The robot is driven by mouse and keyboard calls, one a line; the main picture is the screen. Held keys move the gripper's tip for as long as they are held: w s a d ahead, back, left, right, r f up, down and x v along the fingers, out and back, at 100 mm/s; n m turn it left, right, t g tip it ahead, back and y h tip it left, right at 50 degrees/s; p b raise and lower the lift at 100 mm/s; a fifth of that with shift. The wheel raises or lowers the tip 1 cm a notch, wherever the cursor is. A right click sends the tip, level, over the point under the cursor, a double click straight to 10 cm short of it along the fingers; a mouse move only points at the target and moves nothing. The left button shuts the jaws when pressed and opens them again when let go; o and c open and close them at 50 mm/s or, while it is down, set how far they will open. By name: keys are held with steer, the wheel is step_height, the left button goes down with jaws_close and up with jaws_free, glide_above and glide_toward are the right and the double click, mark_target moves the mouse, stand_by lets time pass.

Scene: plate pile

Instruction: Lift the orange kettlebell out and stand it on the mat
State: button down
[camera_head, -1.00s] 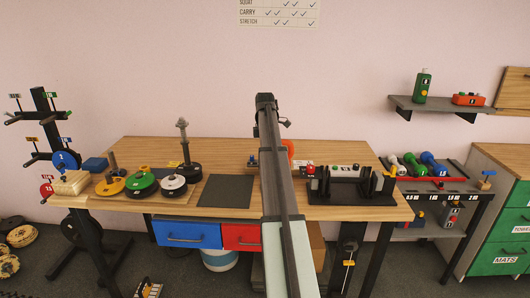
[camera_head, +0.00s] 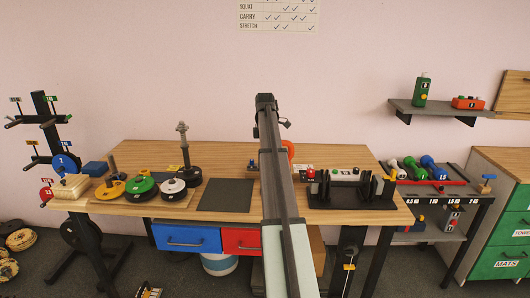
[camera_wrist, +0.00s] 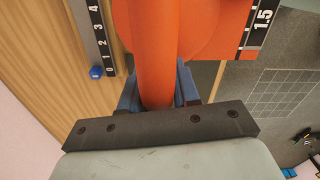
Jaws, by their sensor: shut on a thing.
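The orange kettlebell (camera_wrist: 153,50) fills the upper middle of the wrist view. Its thick orange bar runs down between the blue-grey fingers of my gripper (camera_wrist: 157,92), which is shut on it. In the head view only an orange edge of the kettlebell (camera_head: 289,149) shows; my arm hides the rest and my gripper. I cannot tell whether its base touches anything. A dark square mat (camera_head: 226,195) lies bare on the wooden table, left of my arm.
A black rack (camera_head: 350,191) stands right of my arm.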

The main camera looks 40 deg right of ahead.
steer(key=w+a+f, duration=0.3)
steer(key=w+a, duration=1.1)
steer(key=w, duration=0.1)
steer(key=shift+a+f, duration=0.15)
steer(key=shift+a, duration=0.15)
stand_by(0.4)
steer(key=shift+f, duration=0.15)
steer(key=shift+f, duration=2.25)
steer(key=shift+f, duration=0.6)
stand_by(0.3)
steer(key=c, duration=0.7)
jaws_free()
steer(key=shift+c, duration=0.2)
